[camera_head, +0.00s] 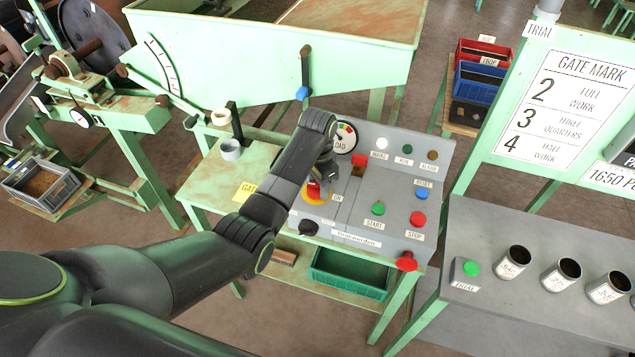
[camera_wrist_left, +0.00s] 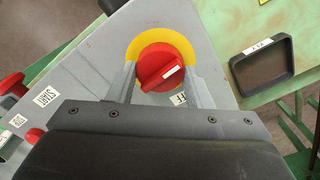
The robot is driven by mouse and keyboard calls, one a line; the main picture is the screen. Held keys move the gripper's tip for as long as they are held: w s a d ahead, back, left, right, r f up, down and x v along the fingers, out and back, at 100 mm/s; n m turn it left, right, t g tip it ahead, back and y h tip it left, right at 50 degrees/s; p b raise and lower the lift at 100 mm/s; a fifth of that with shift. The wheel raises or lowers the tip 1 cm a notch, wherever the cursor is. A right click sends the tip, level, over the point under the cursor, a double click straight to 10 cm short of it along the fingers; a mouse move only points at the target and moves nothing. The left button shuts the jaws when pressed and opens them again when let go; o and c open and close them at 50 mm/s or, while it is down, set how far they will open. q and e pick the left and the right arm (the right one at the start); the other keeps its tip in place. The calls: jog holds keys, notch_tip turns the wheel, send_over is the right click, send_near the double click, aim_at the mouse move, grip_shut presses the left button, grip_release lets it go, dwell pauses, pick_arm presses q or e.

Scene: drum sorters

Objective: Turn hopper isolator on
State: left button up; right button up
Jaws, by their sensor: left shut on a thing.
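The hopper isolator is a red rotary knob on a yellow disc (camera_head: 313,190), set in the grey sloping control panel. In the left wrist view, the red knob (camera_wrist_left: 160,72) has a short white mark that slants up to the right. A partly hidden label ending in "FF" (camera_wrist_left: 179,99) sits below the knob. An "ON" label (camera_head: 337,198) shows beside the disc in the head view. My left gripper (camera_head: 322,181) is shut on the knob, one finger on each side. The gripper and forearm hide part of the disc in the head view. My right gripper is not in view.
The panel also carries a green START button (camera_head: 378,208), a red STOP button (camera_head: 418,219), a load dial (camera_head: 345,137) and a black knob (camera_head: 309,228). A red mushroom button (camera_head: 406,262) juts from the front. A hopper lever (camera_head: 304,75) stands behind.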

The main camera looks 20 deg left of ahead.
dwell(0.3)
pick_arm(q)
jog(key=o, duration=1)
